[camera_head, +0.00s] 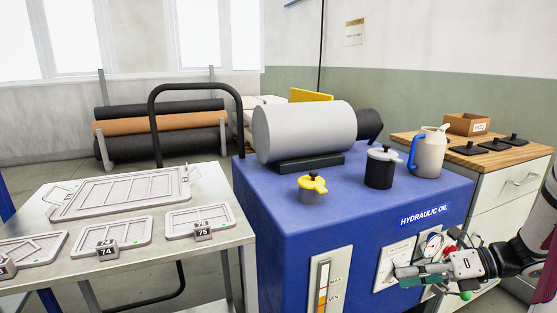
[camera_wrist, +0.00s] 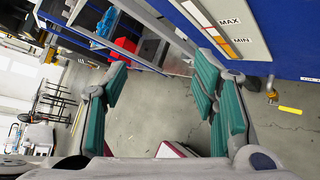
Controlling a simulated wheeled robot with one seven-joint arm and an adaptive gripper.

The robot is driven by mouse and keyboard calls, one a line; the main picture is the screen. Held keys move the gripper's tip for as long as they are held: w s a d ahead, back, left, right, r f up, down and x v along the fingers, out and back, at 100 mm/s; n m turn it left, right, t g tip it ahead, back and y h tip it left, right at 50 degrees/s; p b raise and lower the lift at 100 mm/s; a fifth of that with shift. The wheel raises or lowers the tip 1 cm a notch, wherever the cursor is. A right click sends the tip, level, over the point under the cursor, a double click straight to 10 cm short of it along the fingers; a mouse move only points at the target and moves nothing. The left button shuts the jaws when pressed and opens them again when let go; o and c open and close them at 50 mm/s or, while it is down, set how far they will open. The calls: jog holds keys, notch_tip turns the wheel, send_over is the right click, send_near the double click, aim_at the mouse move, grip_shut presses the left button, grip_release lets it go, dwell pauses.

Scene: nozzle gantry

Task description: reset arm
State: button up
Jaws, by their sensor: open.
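My gripper (camera_head: 422,274) is at the lower right of the head view, in front of the blue hydraulic oil cabinet (camera_head: 285,240). In the wrist view my gripper (camera_wrist: 160,105) has its green-padded fingers spread wide with nothing between them. My arm reaches in from the right edge of the head view.
On the cabinet stand a grey cylinder (camera_head: 305,130), a yellow-capped pot (camera_head: 312,188) and a black canister (camera_head: 380,170). A jug (camera_head: 430,150) stands behind, to the right. A table (camera_head: 205,250) with flat trays is at left. A level gauge (camera_head: 323,285) is on the cabinet front.

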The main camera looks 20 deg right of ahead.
jog(key=s+a+r+n+g+h, duration=0.1)
jog(key=s+a+r+n+g, duration=0.1)
jog(key=a+r+n+g, duration=0.3)
jog(key=s+a+r+n+h, duration=0.2)
jog(key=s+a+n, duration=0.1)
jog(key=a+n, duration=0.45)
jog(key=s+a+r+n+g+h, duration=0.1)
jog(key=s+a+r+n+g, duration=0.15)
jog(key=a+r+n, duration=0.35)
jog(key=s+a+n+t+h, duration=0.1)
jog(key=s+a+n+h, duration=0.3)
jog(key=s+n+h, duration=0.75)
notch_tip(320, 180, up, 21)
jog(key=s+n+t+y+p, duration=0.2)
jog(key=n+t+y+p, duration=0.1)
jog(key=p, duration=1.6)
jog(key=shift+a+f+n+y, duration=0.2)
jog(key=shift+n+y, duration=0.25)
jog(key=shift+n, duration=0.35)
jog(key=shift+w+t, duration=0.1)
jog(key=shift+t, duration=0.15)
